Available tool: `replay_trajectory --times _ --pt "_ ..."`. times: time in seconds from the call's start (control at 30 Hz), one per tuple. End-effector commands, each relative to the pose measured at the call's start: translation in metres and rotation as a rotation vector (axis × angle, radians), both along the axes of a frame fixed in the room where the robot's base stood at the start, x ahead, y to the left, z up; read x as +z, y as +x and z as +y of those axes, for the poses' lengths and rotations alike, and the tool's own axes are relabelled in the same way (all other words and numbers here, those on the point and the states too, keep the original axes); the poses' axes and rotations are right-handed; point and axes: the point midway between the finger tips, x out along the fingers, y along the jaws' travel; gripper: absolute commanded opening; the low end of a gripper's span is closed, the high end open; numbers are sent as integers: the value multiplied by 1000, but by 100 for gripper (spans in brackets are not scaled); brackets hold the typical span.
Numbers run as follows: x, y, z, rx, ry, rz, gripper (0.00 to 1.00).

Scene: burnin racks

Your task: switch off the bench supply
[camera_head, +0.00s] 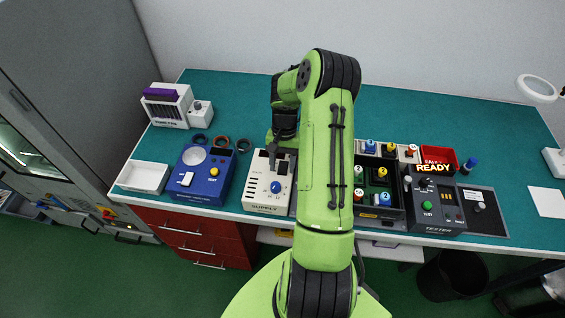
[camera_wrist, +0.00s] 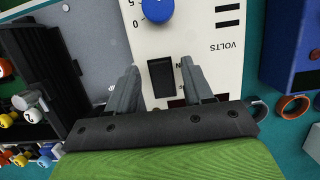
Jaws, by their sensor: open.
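The bench supply (camera_head: 258,192) is a cream box marked SUPPLY near the front edge of the bench, with a blue knob (camera_head: 276,187) on its top panel. In the wrist view its panel (camera_wrist: 215,45) fills the middle, with the blue knob (camera_wrist: 153,8) at the top edge. A black rocker switch (camera_wrist: 161,78) lies below the knob. My gripper (camera_wrist: 160,70) is open and empty, its two fingers on either side of the switch. In the head view my gripper (camera_head: 272,156) is over the far part of the supply. I cannot tell whether the fingers touch the panel or which way the rocker is set.
A blue tester box (camera_head: 207,178) stands left of the supply, with a white tray (camera_head: 143,177) beyond it. A black divided bin (camera_head: 379,212) with coloured parts is right of it. Further right is a tester (camera_head: 432,207) showing READY. Loose rings (camera_head: 221,143) lie behind.

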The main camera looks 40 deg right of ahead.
Motion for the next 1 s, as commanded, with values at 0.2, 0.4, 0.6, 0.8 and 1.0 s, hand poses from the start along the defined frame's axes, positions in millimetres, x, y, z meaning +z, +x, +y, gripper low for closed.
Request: replay_trajectory --times 0.2,0.4,0.6,0.8,1.0 --pt "12 3 -3 0 -2 -2 51" --pt "64 11 -14 0 -6 -4 51" --pt "118 20 -25 1 -5 -4 51" --pt "149 24 -31 0 -2 -1 51" --pt "153 25 -32 1 0 0 51"
